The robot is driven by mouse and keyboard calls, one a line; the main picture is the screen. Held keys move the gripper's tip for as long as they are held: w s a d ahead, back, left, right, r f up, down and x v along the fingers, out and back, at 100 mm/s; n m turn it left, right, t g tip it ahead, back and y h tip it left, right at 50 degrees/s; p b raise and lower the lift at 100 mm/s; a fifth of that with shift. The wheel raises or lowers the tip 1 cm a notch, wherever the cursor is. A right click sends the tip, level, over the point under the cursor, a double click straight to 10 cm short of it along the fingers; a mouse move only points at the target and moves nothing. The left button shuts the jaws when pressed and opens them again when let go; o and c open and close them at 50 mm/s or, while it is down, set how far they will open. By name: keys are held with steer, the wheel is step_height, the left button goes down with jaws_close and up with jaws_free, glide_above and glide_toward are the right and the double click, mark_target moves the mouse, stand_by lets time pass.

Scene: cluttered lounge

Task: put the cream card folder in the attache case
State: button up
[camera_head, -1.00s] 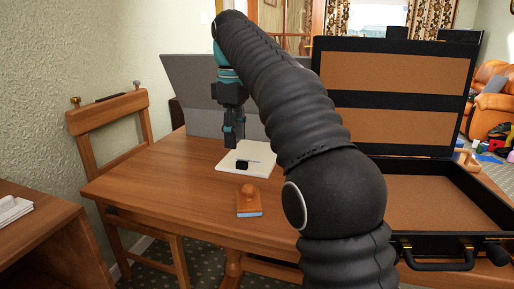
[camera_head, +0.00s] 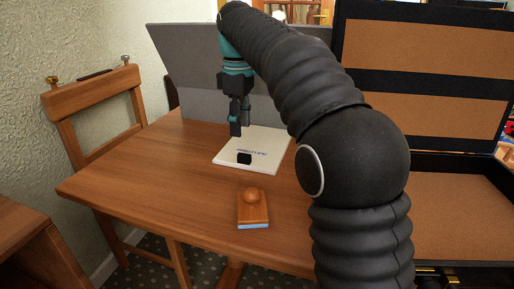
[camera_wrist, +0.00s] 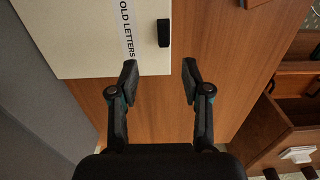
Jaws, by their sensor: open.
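The cream card folder (camera_head: 266,143) lies flat on the wooden table, with a black tab or clip on its near edge. In the wrist view the folder (camera_wrist: 85,35) carries a white label reading OLD LETTERS. My gripper (camera_head: 238,128) points down just above the folder's left part in the head view. In the wrist view its two fingers (camera_wrist: 160,80) are spread and empty, with the folder's edge near the left fingertip. The attache case (camera_head: 418,76) stands open at the right, its lid upright and its tan-lined base (camera_head: 452,212) partly hidden by my arm.
A wooden stamp (camera_head: 252,208) sits on the table in front of the folder. A grey upright panel (camera_head: 190,75) stands behind it. A wooden chair (camera_head: 62,105) is at the left. The wrist view shows an open drawer (camera_wrist: 282,95). The table's left part is clear.

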mark_target(242, 154)
step_height(242, 154, down, 3)
steer(key=shift+s+f+b, duration=0.2)
steer(key=shift+f+b, duration=0.25)
steer(key=shift+f, duration=0.9)
steer(key=shift+s+f+b, duration=0.15)
steer(key=shift+f+b, duration=0.25)
steer(key=shift+f, duration=0.9)
jaws_close()
